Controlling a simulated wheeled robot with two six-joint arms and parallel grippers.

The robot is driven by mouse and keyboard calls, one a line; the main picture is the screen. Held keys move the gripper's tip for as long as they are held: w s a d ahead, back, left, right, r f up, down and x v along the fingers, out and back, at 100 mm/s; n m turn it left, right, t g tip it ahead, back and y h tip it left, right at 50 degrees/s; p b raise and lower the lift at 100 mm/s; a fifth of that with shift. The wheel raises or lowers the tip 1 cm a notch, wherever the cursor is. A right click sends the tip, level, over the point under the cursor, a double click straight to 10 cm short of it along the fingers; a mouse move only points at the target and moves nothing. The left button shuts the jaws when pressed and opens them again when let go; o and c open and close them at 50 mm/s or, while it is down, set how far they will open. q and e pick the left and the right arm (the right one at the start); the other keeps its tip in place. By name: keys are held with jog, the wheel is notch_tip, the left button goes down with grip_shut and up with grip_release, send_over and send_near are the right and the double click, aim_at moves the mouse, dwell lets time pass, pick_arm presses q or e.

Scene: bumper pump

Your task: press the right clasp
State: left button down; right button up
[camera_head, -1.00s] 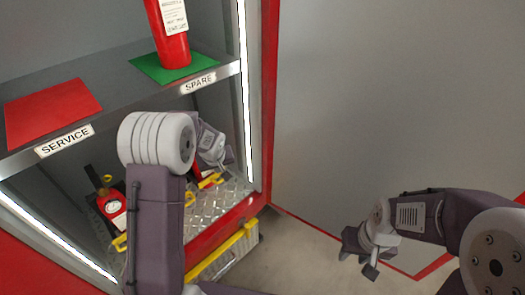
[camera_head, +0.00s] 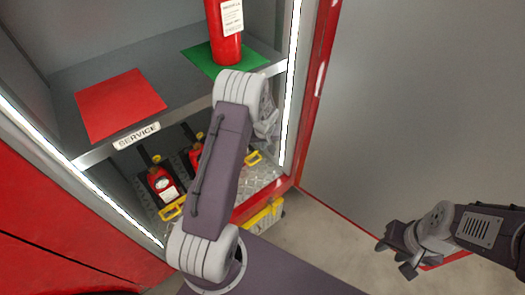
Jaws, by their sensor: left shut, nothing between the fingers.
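A yellow clasp (camera_head: 253,158) shows at the right on the diamond-plate floor of the lower bay, partly behind my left arm. Another yellow clasp (camera_head: 171,210) is at the left, in front of a red pump with a round gauge (camera_head: 162,184). A second red pump (camera_head: 195,152) stands between them, partly hidden by my arm. My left gripper (camera_head: 266,132) is near the right clasp, mostly behind my own forearm; its fingertips are hidden, so contact cannot be told. My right gripper (camera_head: 395,259) hangs empty at the lower right, its fingers apart.
The shelf above holds a red mat (camera_head: 120,103), a green mat (camera_head: 203,60) and a red extinguisher (camera_head: 226,42). A lit frame post (camera_head: 290,90) stands right of my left gripper. A yellow-topped box (camera_head: 262,216) sits below the bay.

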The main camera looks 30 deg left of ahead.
pick_arm(q)
jog(key=x, duration=1)
jog(key=shift+b, duration=0.3)
pick_arm(e)
jog(key=shift+f, duration=0.35)
jog(key=shift+r, duration=0.1)
